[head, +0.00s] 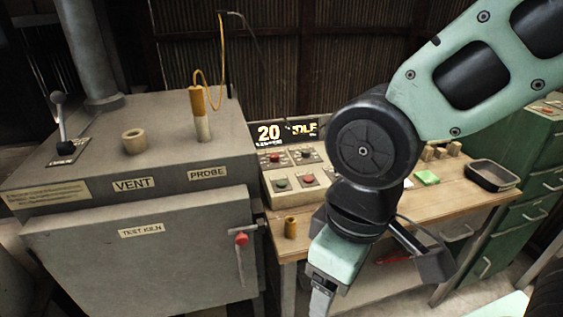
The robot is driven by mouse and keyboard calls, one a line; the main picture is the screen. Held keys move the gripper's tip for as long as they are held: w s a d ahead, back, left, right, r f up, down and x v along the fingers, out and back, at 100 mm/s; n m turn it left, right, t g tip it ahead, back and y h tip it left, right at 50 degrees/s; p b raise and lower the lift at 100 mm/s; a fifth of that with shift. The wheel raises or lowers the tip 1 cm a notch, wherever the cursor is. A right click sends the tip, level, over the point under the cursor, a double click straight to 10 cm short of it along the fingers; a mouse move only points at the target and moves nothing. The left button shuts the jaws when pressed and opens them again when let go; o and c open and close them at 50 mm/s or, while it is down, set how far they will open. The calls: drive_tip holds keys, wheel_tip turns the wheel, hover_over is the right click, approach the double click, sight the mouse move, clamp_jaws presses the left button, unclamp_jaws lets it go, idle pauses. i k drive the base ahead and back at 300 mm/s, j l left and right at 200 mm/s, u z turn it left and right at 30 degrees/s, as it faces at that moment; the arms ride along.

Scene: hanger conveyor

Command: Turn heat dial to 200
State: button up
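I cannot make out a heat dial; part of the bench behind my arm is hidden. A control box (277,196) on the wooden bench carries red and green buttons, and its right side is covered by my arm. A lit display (268,132) behind it reads 20, and beside it a word that looks like IDLE. My gripper (321,301) points down in front of the bench at the bottom edge. Its fingertips are not clear, so I cannot tell whether it is open or holds anything.
A grey test kiln (140,252) stands left, with a red-knobbed door handle (241,239), a vent ring (134,141), a yellow probe (201,115) and a lever (60,125). A small brass cylinder (291,227) stands on the bench (452,197). A dark tray (493,176) lies right, by green drawers (527,205).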

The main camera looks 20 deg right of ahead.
sight(273, 157)
drive_tip(key=i+u, duration=0.2)
drive_tip(key=i, duration=0.35)
drive_tip(key=i+l+u, duration=0.2)
drive_tip(key=i, duration=0.3)
